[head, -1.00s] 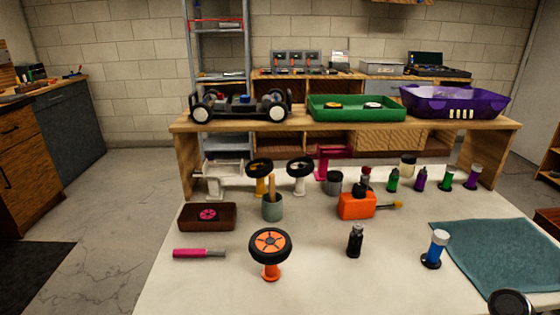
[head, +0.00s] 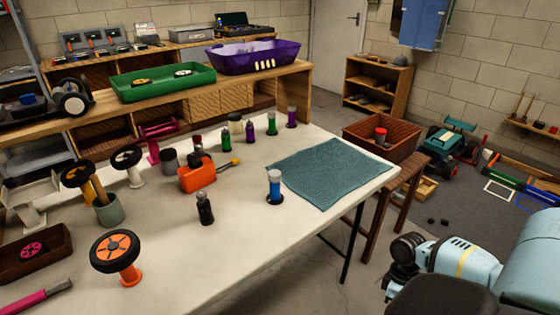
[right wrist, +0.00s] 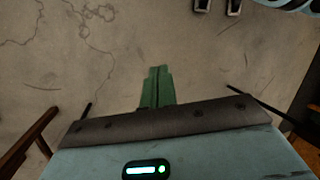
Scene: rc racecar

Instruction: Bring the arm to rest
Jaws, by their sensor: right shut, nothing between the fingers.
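My right arm (head: 465,260), light blue with dark joints, shows at the lower right of the head view. It is beside the white table (head: 290,245), clear of it, over the floor. In the right wrist view my right gripper (right wrist: 158,70) has its green fingers together, empty, with bare concrete floor beyond. My left gripper is in neither view.
A wooden stool (head: 395,180) stands at the table's right, with a brown crate (head: 380,140) on it. An orange-and-black wheel (head: 116,252), a blue bottle (head: 274,185) and a teal mat (head: 330,170) are on the table. Floor right of the table is partly open.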

